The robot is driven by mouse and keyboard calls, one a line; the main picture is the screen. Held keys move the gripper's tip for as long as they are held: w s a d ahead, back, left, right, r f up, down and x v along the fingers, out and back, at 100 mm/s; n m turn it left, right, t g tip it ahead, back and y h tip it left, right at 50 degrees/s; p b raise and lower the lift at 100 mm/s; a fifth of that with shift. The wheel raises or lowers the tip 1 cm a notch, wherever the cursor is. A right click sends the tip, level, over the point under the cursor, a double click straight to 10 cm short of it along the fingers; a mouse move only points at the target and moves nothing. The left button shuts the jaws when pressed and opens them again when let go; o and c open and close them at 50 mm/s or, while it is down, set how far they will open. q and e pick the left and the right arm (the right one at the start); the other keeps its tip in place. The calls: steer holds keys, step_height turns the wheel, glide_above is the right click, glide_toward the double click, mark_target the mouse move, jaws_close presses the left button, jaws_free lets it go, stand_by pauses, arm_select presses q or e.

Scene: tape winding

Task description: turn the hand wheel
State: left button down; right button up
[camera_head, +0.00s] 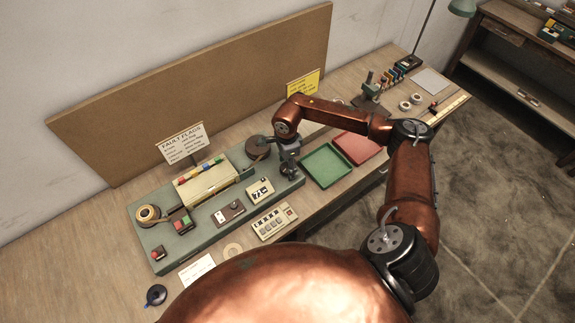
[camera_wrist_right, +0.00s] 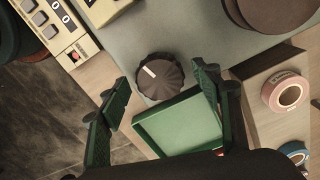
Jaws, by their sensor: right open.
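The hand wheel (camera_wrist_right: 160,76) is a dark, ribbed round knob with a white mark near its upper left, set at the edge of the grey-green machine base (camera_wrist_right: 195,42). My right gripper (camera_wrist_right: 166,82) is open. In the right wrist view its two green fingers stand apart, one to the left of the wheel and one to the right, with no clear contact. In the head view my right gripper (camera_head: 288,158) is over the right end of the base and hides most of the wheel. My left gripper is not in view.
A dark brown disc (camera_wrist_right: 270,10) is close to the wheel. A green tray (camera_head: 326,166) and a red tray (camera_head: 356,148) lie right of the base. A counter box (camera_head: 260,190) and a keypad (camera_head: 274,222) stand left. A pink tape roll (camera_wrist_right: 285,91) shows at right.

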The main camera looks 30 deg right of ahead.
steer(key=shift+c, duration=0.5)
steer(key=c, duration=1.1)
steer(key=shift+o, duration=0.2)
steer(key=shift+m, duration=0.4)
steer(key=m+b, duration=0.1)
steer(key=m, duration=0.2)
steer(key=shift+m, duration=0.4)
steer(key=shift+m+b, duration=0.35)
steer(key=shift+m, duration=1.95)
steer(key=shift+w, duration=0.1)
